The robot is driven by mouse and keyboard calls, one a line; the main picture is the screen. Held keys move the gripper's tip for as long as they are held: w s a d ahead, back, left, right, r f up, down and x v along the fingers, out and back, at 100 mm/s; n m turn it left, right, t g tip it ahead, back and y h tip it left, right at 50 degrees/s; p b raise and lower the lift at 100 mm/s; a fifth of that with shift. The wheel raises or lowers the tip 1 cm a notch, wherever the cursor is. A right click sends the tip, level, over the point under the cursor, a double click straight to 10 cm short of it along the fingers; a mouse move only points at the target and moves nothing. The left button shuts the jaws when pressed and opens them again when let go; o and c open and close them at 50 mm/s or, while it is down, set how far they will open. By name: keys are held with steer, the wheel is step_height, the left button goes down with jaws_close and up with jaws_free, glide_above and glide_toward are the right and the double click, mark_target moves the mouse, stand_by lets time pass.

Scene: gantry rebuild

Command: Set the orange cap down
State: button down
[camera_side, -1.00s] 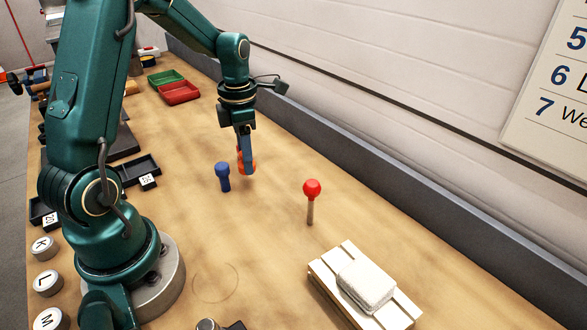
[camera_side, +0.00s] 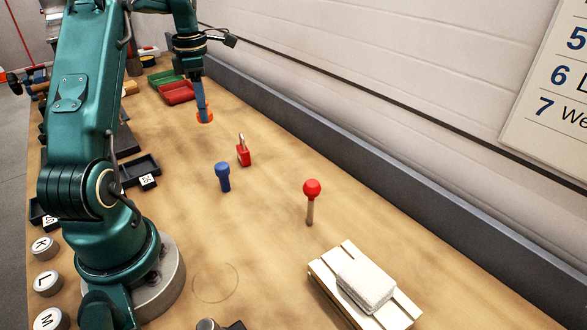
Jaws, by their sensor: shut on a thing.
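The orange cap (camera_side: 205,117) is at the tip of my gripper (camera_side: 203,110), on the far part of the wooden bench, in front of the red tray. My gripper points down and is shut on the cap. I cannot tell whether the cap touches the bench or hangs a little above it. Its far side is hidden by the fingers.
A red padlock (camera_side: 243,156), a blue peg-like piece (camera_side: 222,177) and a red-knobbed stick (camera_side: 311,195) stand nearer. A red tray (camera_side: 180,98) and green tray (camera_side: 163,79) lie behind. A white block (camera_side: 366,281) sits on a slatted wooden stand (camera_side: 325,277).

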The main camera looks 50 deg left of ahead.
glide_above(204, 152)
steer(key=shift+n, duration=0.3)
step_height(204, 152, down, 4)
steer(key=shift+f, duration=2.5)
steer(key=shift+c, duration=2.2)
jaws_free()
steer(key=shift+f, duration=0.1)
